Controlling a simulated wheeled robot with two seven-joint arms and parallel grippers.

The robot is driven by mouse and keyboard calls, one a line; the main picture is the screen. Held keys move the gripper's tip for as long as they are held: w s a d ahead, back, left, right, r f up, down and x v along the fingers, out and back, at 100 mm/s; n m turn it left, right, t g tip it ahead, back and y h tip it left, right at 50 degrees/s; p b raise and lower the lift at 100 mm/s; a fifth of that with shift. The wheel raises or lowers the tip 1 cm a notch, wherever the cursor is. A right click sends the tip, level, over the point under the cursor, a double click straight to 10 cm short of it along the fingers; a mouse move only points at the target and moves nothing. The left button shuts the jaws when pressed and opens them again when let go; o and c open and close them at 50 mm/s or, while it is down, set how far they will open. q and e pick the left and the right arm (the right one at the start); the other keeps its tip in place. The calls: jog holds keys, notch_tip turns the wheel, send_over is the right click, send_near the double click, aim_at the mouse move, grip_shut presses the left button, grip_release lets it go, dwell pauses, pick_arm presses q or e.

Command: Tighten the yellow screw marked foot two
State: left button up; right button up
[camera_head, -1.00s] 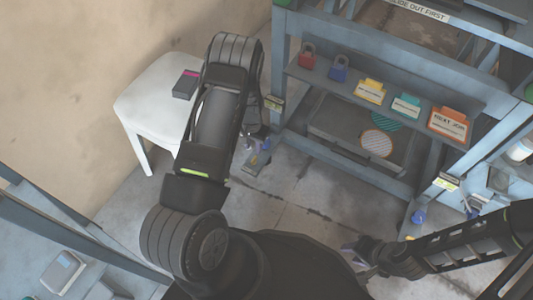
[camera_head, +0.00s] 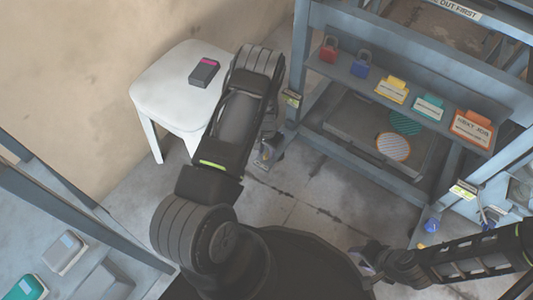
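I cannot make out a yellow screw. The blue press frame (camera_head: 293,62) stands on the right, with small yellow-and-white tags low on its posts, one at the left post (camera_head: 292,98) and one at the right post (camera_head: 463,191); their text is too small to read. A blue knob (camera_head: 431,226) shows at the foot of the right post. My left gripper (camera_head: 267,146) is low beside the left post's foot, mostly hidden behind my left arm; its fingers are unclear. My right gripper (camera_head: 364,262) is low over the floor, left of the right post and apart from it; its opening is unclear.
A white stool (camera_head: 155,88) with a dark, pink-topped box (camera_head: 204,71) stands by the wall. The press shelf (camera_head: 345,72) bears red and blue padlocks and coloured cards. A blue-grey bench (camera_head: 60,215) is at lower left. The floor (camera_head: 310,200) between my grippers is clear.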

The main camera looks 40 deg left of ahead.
pick_arm(q)
jog(key=shift+f, duration=0.45)
jog(key=shift+c, duration=0.3)
grip_shut()
